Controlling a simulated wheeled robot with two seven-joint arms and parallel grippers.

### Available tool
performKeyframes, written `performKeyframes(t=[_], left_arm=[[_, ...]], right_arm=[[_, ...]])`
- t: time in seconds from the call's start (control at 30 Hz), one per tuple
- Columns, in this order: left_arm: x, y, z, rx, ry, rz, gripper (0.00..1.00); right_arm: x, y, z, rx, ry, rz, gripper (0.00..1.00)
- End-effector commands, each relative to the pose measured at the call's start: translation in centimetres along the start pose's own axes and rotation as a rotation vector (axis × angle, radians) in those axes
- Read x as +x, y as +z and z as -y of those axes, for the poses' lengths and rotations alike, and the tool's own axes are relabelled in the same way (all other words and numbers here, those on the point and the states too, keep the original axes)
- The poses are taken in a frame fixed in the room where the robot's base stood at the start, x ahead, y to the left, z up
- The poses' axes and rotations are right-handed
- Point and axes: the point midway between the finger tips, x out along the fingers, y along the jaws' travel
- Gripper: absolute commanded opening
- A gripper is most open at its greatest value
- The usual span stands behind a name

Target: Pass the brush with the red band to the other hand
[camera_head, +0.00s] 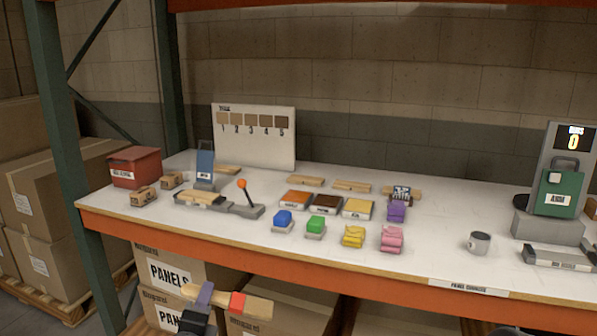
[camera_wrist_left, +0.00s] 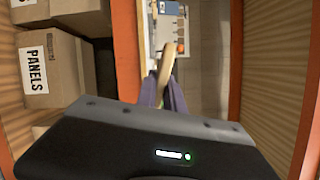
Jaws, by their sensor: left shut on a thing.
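The brush with the red band (camera_head: 238,302) is a pale wooden piece held in front of the shelf's front edge, at the bottom of the head view. My left gripper (camera_head: 204,295), with purple fingers, is shut on it to the left of the red band. The wooden end right of the band is free. In the left wrist view, a pale wooden part of the brush (camera_wrist_left: 166,62) sticks out between the fingers (camera_wrist_left: 163,92).
The white shelf top (camera_head: 440,240) with an orange front beam (camera_head: 330,285) lies behind the brush. It carries coloured blocks, a lever device (camera_head: 243,200), a red box (camera_head: 135,167), a mug (camera_head: 479,242) and a scale (camera_head: 548,225). Cardboard boxes (camera_head: 165,270) stand below.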

Motion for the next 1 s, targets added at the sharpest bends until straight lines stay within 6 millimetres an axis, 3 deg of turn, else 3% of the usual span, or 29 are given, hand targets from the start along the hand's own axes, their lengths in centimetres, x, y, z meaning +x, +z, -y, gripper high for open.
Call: performKeyframes(t=[0.13,0.47,0.8,1.0], left_arm=[[0.01,0.02,0.06,0.137,-0.001,0.0,0.0],[0.01,0.0,0.07,0.165,-0.001,0.0,0.0],[0.01,-0.02,0.19,0.598,-0.001,-0.002,0.0],[0.01,-0.01,0.05,0.648,-0.001,-0.001,0.0]], right_arm=[[-0.01,0.0,0.0,0.0,0.0,0.0,0.76],[-0.03,0.0,0.01,0.0,0.0,0.0,0.76],[-0.71,0.0,0.27,0.0,0.0,0.0,0.76],[-0.67,0.0,0.26,0.0,0.0,0.0,0.76]])
